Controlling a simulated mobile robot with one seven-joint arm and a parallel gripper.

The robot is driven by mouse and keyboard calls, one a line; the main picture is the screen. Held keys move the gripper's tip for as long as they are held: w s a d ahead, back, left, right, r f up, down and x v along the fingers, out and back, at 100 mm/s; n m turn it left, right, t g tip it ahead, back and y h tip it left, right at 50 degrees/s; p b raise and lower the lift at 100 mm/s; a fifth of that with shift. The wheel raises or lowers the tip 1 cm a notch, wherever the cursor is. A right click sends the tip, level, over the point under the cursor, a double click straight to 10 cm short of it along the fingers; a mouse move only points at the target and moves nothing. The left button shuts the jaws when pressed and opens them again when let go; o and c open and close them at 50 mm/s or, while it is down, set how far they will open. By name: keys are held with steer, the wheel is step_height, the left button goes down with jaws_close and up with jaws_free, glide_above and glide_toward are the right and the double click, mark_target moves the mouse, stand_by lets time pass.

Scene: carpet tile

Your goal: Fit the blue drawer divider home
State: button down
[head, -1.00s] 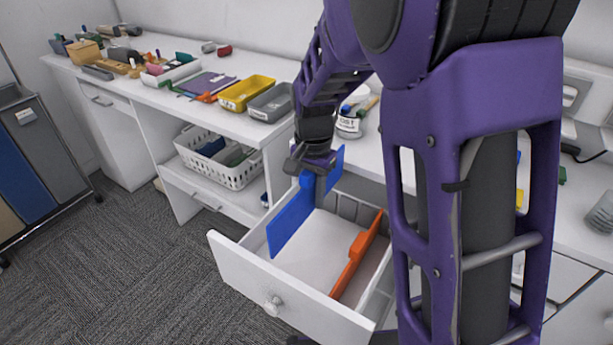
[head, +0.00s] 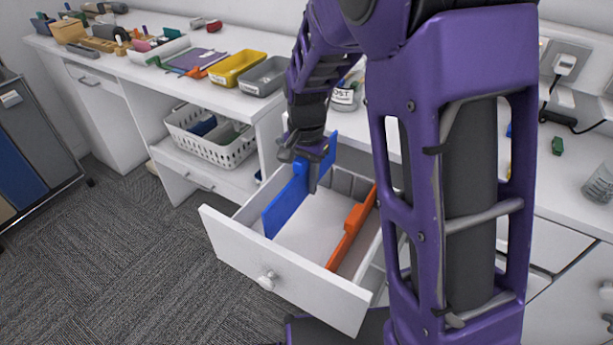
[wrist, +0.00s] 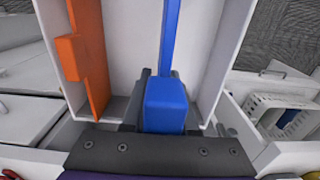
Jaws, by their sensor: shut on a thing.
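The blue drawer divider (head: 290,200) stands on edge in the left part of the open white drawer (head: 250,257), running front to back. My gripper (head: 305,165) is shut on the divider's raised tab, near the back of the drawer. In the wrist view the blue divider (wrist: 171,40) runs away from the jaws, with its tab (wrist: 166,105) between the dark fingers. An orange divider (head: 352,235) stands in the drawer to the right; it also shows in the wrist view (wrist: 88,55). I cannot tell whether the blue divider's lower edge touches the drawer floor.
A white basket (head: 212,142) sits on the shelf left of the drawer. Yellow (head: 237,68) and grey (head: 264,76) trays and a labelled jar (head: 345,95) stand on the worktop. The drawer floor between the dividers is bare. Carpet lies clear in front.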

steer(key=shift+f+b, duration=0.35)
steer(key=shift+f, duration=0.6)
steer(key=shift+f+b, duration=1.2)
steer(key=shift+f, duration=1.7)
stand_by(1.0)
steer(key=shift+f, duration=1.4)
steer(key=c, duration=0.6)
jaws_free()
step_height(320, 180, up, 18)
steer(key=p, duration=0.3)
steer(key=shift+f, duration=0.25)
